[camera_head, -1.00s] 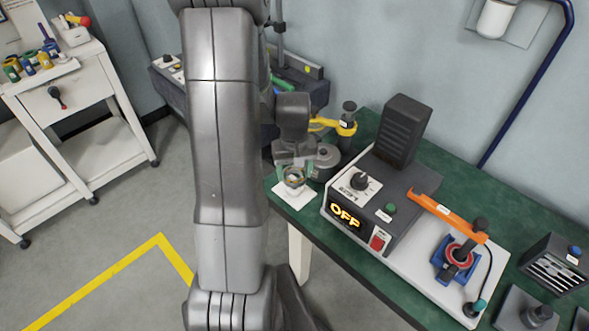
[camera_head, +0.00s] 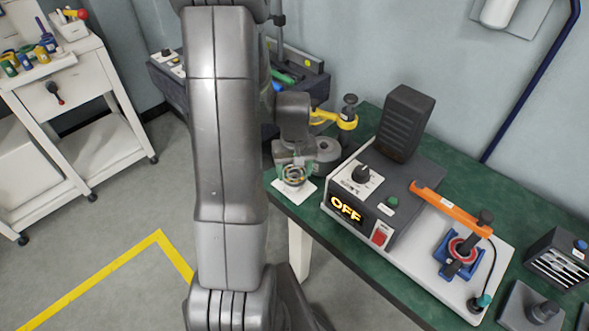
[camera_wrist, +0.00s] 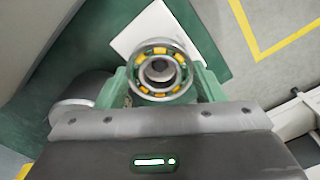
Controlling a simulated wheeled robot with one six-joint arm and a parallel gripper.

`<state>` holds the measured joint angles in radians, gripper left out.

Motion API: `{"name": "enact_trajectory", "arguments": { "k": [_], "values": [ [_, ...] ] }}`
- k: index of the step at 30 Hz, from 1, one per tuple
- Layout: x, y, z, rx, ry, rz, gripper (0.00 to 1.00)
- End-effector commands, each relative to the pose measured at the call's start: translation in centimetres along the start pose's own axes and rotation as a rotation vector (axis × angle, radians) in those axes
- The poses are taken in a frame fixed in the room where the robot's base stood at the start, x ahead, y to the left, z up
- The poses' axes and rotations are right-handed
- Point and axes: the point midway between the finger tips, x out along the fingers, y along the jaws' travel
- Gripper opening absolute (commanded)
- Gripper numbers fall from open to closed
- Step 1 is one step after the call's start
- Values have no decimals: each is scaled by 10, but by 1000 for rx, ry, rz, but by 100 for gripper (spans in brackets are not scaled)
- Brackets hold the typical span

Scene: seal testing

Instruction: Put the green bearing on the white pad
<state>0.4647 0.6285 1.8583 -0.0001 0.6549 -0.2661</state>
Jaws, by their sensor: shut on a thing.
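The bearing (camera_wrist: 160,70), a metal ring with yellow-orange cage parts and green between them, is held between the green fingers of my gripper (camera_wrist: 162,82). The bearing also shows in the head view (camera_head: 294,175), below my wrist. My gripper (camera_head: 293,172) is shut on it. The white pad (camera_head: 297,199) lies at the near left corner of the green table, under the bearing in the head view. In the wrist view the pad (camera_wrist: 128,40) extends behind the bearing, which hides part of it. I cannot tell whether the bearing touches the pad.
The test unit (camera_head: 362,218) with its lit OFF display stands just right of the pad. A dark grey cylinder (camera_head: 327,152) and a yellow-armed fixture (camera_head: 346,121) stand behind. The table edge runs close in front of the pad. A white cart (camera_head: 85,88) stands far left.

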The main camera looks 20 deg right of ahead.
Motion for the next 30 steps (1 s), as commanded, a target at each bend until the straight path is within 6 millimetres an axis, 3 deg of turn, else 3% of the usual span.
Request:
{"name": "enact_trajectory", "arguments": {
  "k": [30],
  "values": [
    [12, 0, 0, 0, 0, 0, 26]
  ]
}}
